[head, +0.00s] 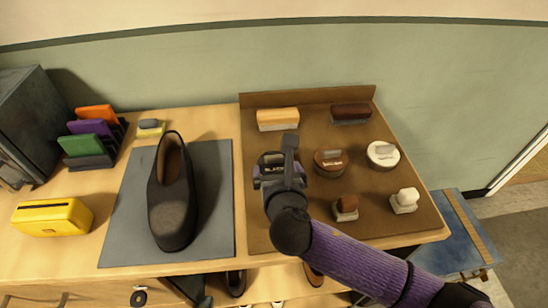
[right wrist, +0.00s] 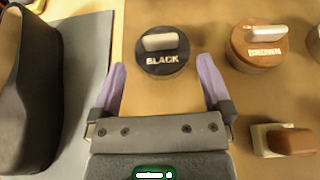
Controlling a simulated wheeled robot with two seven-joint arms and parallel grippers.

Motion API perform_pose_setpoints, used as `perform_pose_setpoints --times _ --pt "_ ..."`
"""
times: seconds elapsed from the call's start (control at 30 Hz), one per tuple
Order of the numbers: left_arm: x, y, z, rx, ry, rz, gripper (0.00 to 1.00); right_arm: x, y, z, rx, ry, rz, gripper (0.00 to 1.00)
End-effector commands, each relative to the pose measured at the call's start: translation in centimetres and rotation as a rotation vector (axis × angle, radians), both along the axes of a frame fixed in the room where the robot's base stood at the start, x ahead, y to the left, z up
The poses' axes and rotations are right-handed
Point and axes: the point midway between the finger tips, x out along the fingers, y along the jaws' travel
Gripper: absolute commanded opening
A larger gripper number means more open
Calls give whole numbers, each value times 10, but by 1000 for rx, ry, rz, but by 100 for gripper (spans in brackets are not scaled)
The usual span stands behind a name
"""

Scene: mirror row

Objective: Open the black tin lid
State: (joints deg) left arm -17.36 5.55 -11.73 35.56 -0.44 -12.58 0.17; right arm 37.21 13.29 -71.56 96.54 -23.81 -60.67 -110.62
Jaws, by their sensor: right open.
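The black tin (right wrist: 163,62) is a round dark tin with a pale bar handle on its lid and a "BLACK" label. It stands on the brown board, with its lid on. In the head view the tin (head: 269,160) is partly hidden by my right gripper (head: 280,178). The right gripper's purple fingers are open and empty. In the right wrist view they point toward the tin, one to each side of its near edge, with no contact visible. My left gripper is not in view.
A brown tin (head: 329,162) and a white tin (head: 382,154) stand right of the black tin. Brushes (head: 278,119) lie behind, and small applicators (head: 345,207) in front. A dark shoe (head: 173,195) lies on the grey mat (head: 218,225) at left.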

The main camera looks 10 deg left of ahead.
Motion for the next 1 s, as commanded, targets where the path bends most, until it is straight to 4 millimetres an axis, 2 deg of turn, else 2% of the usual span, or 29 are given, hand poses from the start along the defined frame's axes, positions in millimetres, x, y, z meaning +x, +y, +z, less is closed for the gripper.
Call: perform_pose_setpoints --times 0.03,0.3,0.47,0.73,1.0 --pt "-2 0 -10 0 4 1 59 9 3 -9 0 0 -2 100" --pt "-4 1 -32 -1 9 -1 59 49 14 -26 4 3 -3 100" --pt "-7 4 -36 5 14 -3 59 59 17 -28 5 3 -2 100" --pt "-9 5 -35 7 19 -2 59 60 17 -26 6 4 -2 100" --pt "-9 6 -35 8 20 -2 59 60 17 -27 7 4 -2 43"
